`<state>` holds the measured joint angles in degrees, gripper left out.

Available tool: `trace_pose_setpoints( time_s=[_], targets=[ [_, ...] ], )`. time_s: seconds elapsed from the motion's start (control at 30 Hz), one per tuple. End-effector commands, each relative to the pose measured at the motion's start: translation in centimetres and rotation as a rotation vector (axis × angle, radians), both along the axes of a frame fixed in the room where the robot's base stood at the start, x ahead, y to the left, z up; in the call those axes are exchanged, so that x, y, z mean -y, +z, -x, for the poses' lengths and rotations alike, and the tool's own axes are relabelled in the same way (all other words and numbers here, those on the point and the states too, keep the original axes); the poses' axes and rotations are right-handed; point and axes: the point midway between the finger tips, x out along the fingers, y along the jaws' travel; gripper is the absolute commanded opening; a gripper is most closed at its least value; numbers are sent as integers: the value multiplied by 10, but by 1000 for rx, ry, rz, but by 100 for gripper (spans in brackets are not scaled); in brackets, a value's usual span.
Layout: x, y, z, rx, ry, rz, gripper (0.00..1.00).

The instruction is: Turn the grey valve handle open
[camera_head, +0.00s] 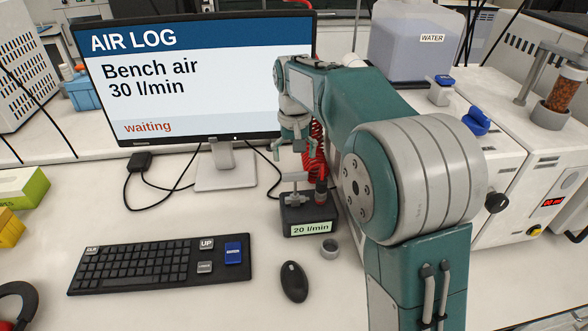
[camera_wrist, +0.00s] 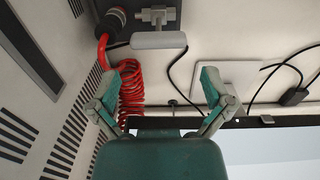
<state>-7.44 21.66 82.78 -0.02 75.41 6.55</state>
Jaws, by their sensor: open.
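The grey valve handle (camera_wrist: 158,40) is a light grey bar, set crosswise on a metal fitting (camera_wrist: 157,16) at the top of the wrist view. In the head view the grey handle (camera_head: 294,177) sits low above a dark block (camera_head: 308,216) labelled 20 l/min. My gripper (camera_wrist: 168,70) is open and empty, with its two fingers spread to either side. The handle lies ahead of the fingertips, apart from them. In the head view my gripper (camera_head: 294,147) hangs above the valve block, partly blurred against the hose.
A red coiled hose (camera_wrist: 131,95) runs close beside one finger to a connector. The monitor (camera_head: 195,80) reads 30 l/min, waiting, on a stand (camera_head: 225,170) left of the valve. A white instrument (camera_head: 490,150) stands right. A keyboard (camera_head: 160,265) and mouse (camera_head: 294,282) lie in front.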

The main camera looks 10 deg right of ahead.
Motion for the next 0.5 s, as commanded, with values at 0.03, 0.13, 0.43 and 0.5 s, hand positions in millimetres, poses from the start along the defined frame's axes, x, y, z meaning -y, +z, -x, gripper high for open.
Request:
trace_pose_setpoints(
  time_s=[0.03,0.13,0.43,0.5],
  targets=[
    [0,12,-1,4,0,0,100],
    [-1,32,-1,4,1,0,100],
    [-1,63,-1,0,1,1,100],
    [-1,65,-1,-1,1,1,100]
  ],
)
